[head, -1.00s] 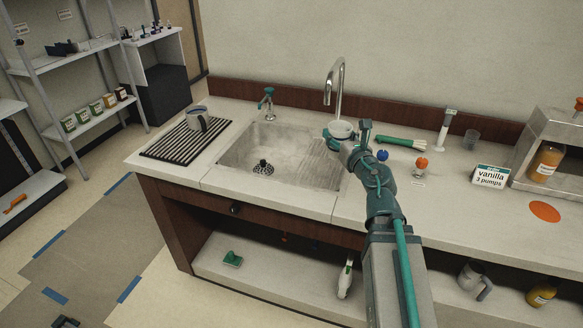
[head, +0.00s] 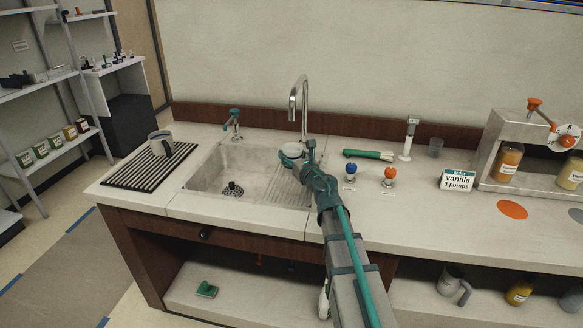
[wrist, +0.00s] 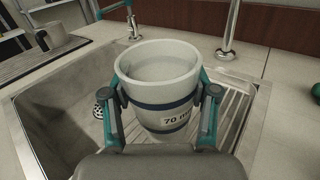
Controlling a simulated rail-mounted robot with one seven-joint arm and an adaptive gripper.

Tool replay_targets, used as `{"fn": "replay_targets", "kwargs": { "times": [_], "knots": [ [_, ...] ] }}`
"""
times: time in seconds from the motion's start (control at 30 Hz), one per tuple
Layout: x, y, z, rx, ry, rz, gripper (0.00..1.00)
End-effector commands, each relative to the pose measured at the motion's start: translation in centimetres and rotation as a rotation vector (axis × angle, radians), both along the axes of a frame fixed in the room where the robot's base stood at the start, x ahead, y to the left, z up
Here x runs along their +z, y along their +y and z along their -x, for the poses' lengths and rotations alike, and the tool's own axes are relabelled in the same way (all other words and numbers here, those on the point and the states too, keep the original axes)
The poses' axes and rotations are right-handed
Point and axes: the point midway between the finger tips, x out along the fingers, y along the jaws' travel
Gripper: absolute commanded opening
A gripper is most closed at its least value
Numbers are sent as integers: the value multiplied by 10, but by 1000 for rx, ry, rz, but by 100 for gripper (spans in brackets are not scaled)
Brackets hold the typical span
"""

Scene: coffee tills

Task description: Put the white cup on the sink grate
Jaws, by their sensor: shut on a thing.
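My gripper (wrist: 162,88) is shut on the white cup (wrist: 158,88), with its fingers on opposite sides. The cup is upright, with dark blue bands and a label reading "70"; the rest of the label is unclear. The sink grate (wrist: 229,108) is the ribbed rack on the right side of the basin. The cup is above it in the wrist view and hides part of it. In the head view my gripper (head: 297,163) holds the cup (head: 305,158) over the right part of the sink, partly hiding the grate (head: 272,186).
The tap (head: 303,105) stands close behind the cup. A grey mug (head: 161,143) sits on a black ribbed mat (head: 127,178) left of the sink. Blue (head: 350,168) and orange (head: 390,174) knobbed items and a green-handled brush (head: 368,154) are on the counter to the right.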

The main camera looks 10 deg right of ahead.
Motion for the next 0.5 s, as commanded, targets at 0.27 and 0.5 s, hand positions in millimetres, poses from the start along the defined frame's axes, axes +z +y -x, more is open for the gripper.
{"fn": "replay_targets", "kwargs": {
  "times": [0.27, 0.5],
  "knots": [
    [-29, 0, -9, 0, 1, -1, 19],
    [-42, 0, -9, -1, 0, 0, 19]
  ]
}}
